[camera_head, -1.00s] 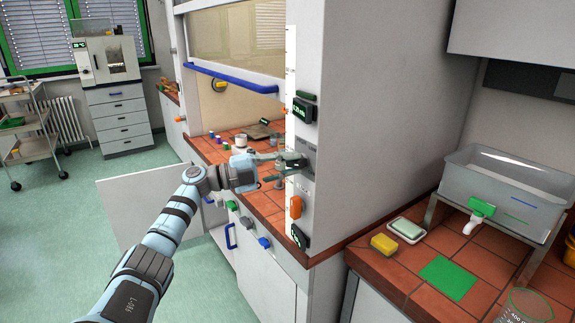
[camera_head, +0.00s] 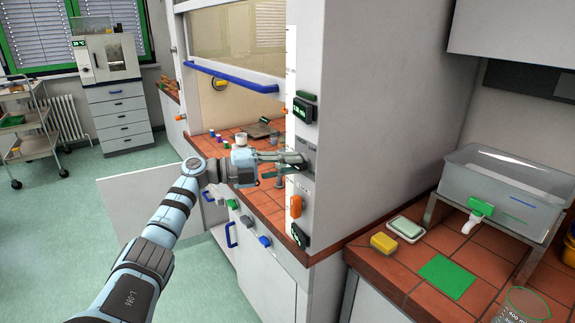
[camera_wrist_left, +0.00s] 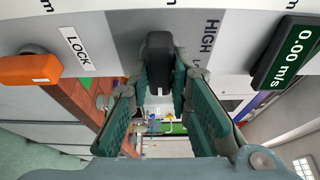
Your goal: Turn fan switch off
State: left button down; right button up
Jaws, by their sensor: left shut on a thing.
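The fan switch is a black knob (camera_wrist_left: 159,52) on the grey front post of the fume hood, beside a HIGH label in the left wrist view. My left gripper (camera_wrist_left: 158,80) has its two green-padded fingers on either side of the knob and is shut on it. In the head view my left gripper (camera_head: 297,161) reaches the post from the left, and its fingers mostly hide the knob. The airflow display (camera_wrist_left: 285,52) beside it reads 0.00 m/s in the left wrist view. My right gripper is in neither view.
The blue sash handle (camera_head: 236,77) is above left. A bench with a yellow sponge (camera_head: 384,243) and a water tank (camera_head: 507,190) stands right.

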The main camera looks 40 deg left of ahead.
pick_arm(q)
jog(key=c, duration=1.5)
grip_release()
jog(key=shift+d, duration=0.1)
jog(key=shift+w+d, duration=0.2)
jog(key=shift+w, duration=0.05)
jog(key=v, duration=1.2)
